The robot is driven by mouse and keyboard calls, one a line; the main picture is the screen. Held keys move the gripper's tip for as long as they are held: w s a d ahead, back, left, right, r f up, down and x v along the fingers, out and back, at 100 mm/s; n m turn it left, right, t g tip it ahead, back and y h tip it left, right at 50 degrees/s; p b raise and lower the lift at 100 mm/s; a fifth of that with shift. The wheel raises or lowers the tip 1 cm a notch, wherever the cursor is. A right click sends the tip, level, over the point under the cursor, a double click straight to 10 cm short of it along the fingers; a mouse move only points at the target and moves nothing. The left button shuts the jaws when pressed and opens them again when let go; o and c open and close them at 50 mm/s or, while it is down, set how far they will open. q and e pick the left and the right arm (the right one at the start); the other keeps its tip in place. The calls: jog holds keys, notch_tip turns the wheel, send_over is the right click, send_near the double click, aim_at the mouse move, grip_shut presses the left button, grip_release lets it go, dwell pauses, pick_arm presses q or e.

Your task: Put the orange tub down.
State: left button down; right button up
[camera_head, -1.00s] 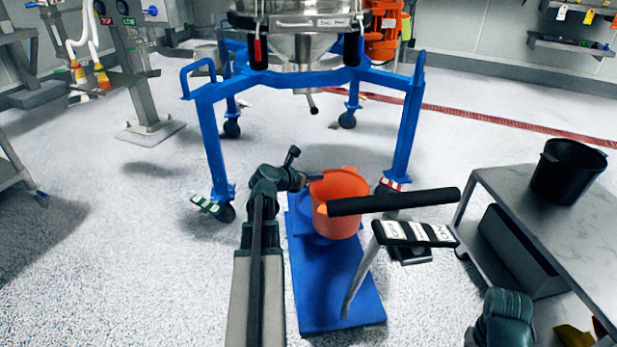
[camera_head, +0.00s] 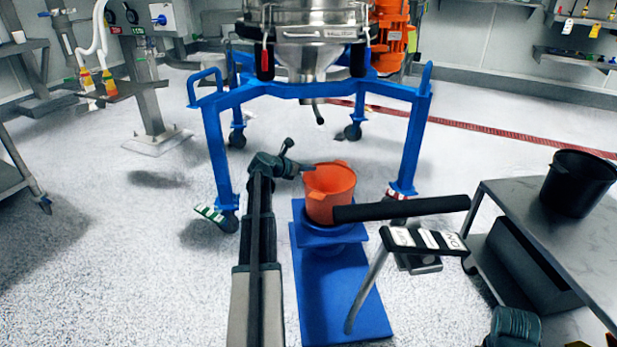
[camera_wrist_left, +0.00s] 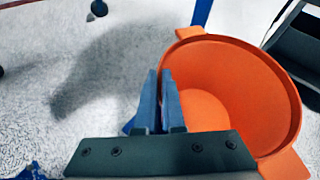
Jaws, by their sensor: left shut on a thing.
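In the left wrist view, the fingers (camera_wrist_left: 160,78) are close together at the left wall of the tub (camera_wrist_left: 275,85), which looks empty inside. A black bar crosses in front of the tub's lower right side. My right gripper is not in view.
A steel sifter (camera_head: 310,40) on a blue wheeled frame (camera_head: 412,150) stands just behind. A post with a black bar (camera_head: 405,208) and display (camera_head: 425,240) rises beside the blue base (camera_head: 340,290). At right, a metal table (camera_head: 530,200) holds a black bucket (camera_head: 578,182). Floor at left is clear.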

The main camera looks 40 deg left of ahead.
aim_at(311, 175)
pick_arm(q)
notch_tip(311, 175, down, 3)
jog(key=shift+f+b, duration=0.1)
jog(key=shift+b, duration=1.15)
jog(key=c, duration=1)
grip_release()
jog(key=p+v, duration=0.5)
jog(key=v, duration=0.7)
jog(key=shift+p, duration=0.3)
jog(key=shift+s, duration=0.1)
